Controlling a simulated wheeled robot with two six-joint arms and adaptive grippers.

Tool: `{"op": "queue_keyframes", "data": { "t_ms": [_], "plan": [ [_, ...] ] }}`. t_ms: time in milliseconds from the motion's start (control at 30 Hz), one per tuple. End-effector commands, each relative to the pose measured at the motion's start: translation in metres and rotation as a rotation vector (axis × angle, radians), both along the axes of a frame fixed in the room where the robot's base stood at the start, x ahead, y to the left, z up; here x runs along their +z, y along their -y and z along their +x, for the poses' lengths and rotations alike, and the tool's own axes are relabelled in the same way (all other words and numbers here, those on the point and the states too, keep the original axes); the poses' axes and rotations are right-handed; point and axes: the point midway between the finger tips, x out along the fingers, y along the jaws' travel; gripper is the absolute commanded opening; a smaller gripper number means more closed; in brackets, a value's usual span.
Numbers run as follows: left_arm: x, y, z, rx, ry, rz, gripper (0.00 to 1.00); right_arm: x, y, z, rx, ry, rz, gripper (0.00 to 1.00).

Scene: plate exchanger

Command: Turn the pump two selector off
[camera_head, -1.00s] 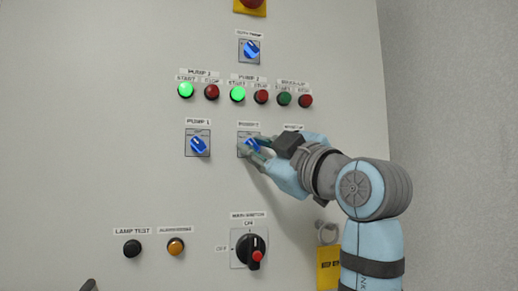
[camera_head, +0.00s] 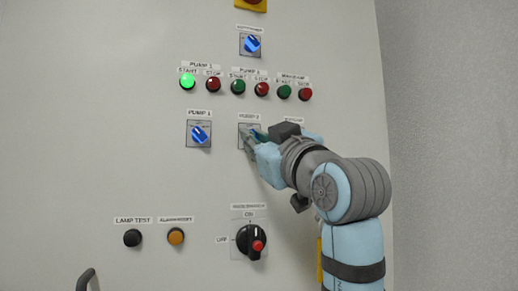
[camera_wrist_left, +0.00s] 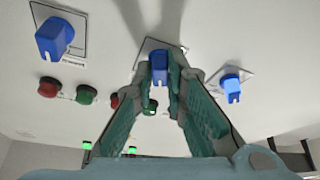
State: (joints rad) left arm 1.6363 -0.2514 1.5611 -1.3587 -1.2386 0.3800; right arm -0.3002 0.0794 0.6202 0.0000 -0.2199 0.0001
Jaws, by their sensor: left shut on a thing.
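The pump two selector is a blue knob on a square plate (camera_head: 243,129), in the middle row of the panel right of the pump 1 selector (camera_head: 199,134). In the head view my left gripper (camera_head: 250,138) covers the knob. In the left wrist view the knob (camera_wrist_left: 159,68) sits between the two green-padded fingers of the left gripper (camera_wrist_left: 159,84), which are shut on it. The knob's exact angle is hard to read. The pump 2 start lamp (camera_head: 238,87) is dark green. My right gripper is not in view.
Above are the lit pump 1 start lamp (camera_head: 187,82), red stop buttons and another blue selector (camera_head: 252,44). Below are the black main switch (camera_head: 251,241), a black lamp test button (camera_head: 132,238) and an orange button (camera_head: 176,237). Another selector (camera_wrist_left: 56,38) is close beside the gripper.

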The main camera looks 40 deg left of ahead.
Motion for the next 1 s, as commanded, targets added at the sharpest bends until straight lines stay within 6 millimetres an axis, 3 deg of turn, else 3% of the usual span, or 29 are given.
{"op": "queue_keyframes", "data": {
  "t_ms": [500, 1000],
  "plan": [
    [0.001, -0.001, -0.004, 0.000, -0.274, 0.201, 0.00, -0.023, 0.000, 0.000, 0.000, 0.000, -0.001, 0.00],
    [0.002, -0.002, -0.004, 0.001, -0.326, 0.235, 0.00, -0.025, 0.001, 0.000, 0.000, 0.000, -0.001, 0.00]
  ]
}}
